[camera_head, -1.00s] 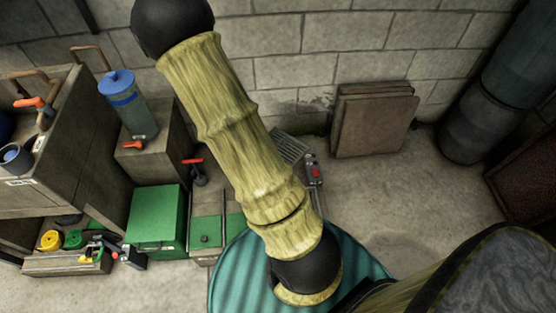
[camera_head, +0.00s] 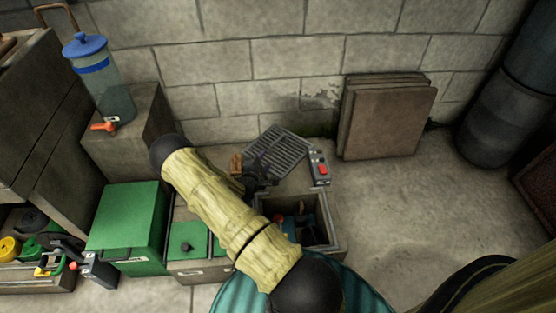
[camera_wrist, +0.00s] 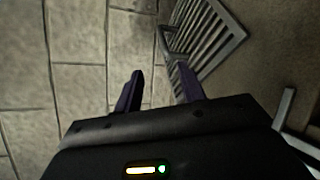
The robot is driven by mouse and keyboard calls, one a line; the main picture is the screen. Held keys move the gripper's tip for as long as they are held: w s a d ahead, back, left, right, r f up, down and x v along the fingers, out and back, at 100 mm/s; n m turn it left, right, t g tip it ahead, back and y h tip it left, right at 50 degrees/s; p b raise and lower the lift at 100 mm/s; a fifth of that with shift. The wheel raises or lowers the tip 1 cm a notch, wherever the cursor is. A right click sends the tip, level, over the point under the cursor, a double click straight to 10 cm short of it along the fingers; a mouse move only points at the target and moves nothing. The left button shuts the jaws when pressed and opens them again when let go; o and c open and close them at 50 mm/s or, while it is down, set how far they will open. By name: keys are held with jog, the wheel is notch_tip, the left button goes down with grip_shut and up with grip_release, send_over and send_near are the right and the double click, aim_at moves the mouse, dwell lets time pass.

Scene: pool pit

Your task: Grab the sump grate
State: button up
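The sump grate (camera_head: 284,148) is a grey slotted metal panel by the block wall, behind an open box-like pit. I cannot tell whether it lies flat or leans. My gripper (camera_head: 258,172) is at its lower left side in the head view, partly hidden by my arm. In the wrist view, the grate (camera_wrist: 215,35) shows at the top, beyond the right finger, which overlaps its slats. My gripper (camera_wrist: 159,88) has its two dark fingers apart, with nothing seen held between them.
The open pit (camera_head: 338,240) with small objects inside is in front of the grate. A grey control box with a red button (camera_head: 320,170) stands right beside it. Brown panels (camera_head: 388,118) lean on the wall. Green boxes (camera_head: 128,225) stand left.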

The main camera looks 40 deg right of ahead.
jog(key=f, duration=0.1)
jog(key=d+f+n+b, duration=0.1)
jog(key=shift+s+f+h, duration=0.15)
jog(key=shift+f+h, duration=0.2)
jog(key=shift+h, duration=0.05)
jog(key=shift+r, duration=0.15)
jog(key=b, duration=0.6)
send_over(276, 157)
jog(key=f, duration=0.2)
jog(key=shift+s+a+f, duration=0.3)
jog(key=shift+a+f, duration=0.05)
jog(key=shift+f, duration=0.05)
jog(key=shift+w+d+r, duration=0.1)
jog(key=shift+w+d, duration=0.1)
jog(key=shift+d, duration=0.1)
